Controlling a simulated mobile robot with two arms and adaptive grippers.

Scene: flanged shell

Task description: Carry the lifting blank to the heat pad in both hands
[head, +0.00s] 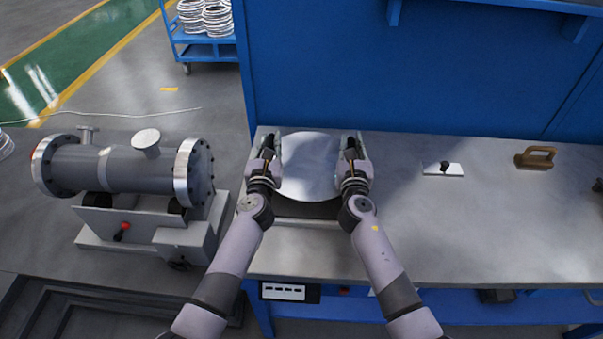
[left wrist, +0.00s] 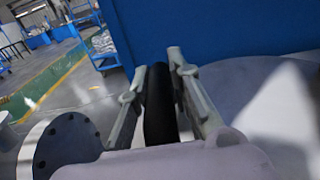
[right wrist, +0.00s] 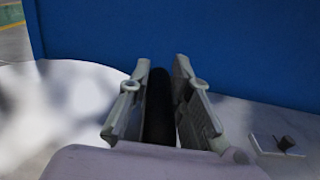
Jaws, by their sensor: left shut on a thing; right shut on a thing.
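The lifting blank (head: 310,168) is a round, pale, shiny metal disc near the left end of the workbench, between my two grippers. My left gripper (head: 266,147) is shut on its left side and my right gripper (head: 352,147) on its right side. In the left wrist view (left wrist: 162,95) and the right wrist view (right wrist: 158,100) a black piece, seemingly a grip of the blank, sits between the fingers. A dark flat area (head: 305,210) shows below the disc's near edge; I cannot tell whether it is the heat pad or shadow. The blank's underside is hidden.
A blue panel (head: 400,80) stands behind. A flanged shell (head: 125,170) on its stand is left of the bench.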

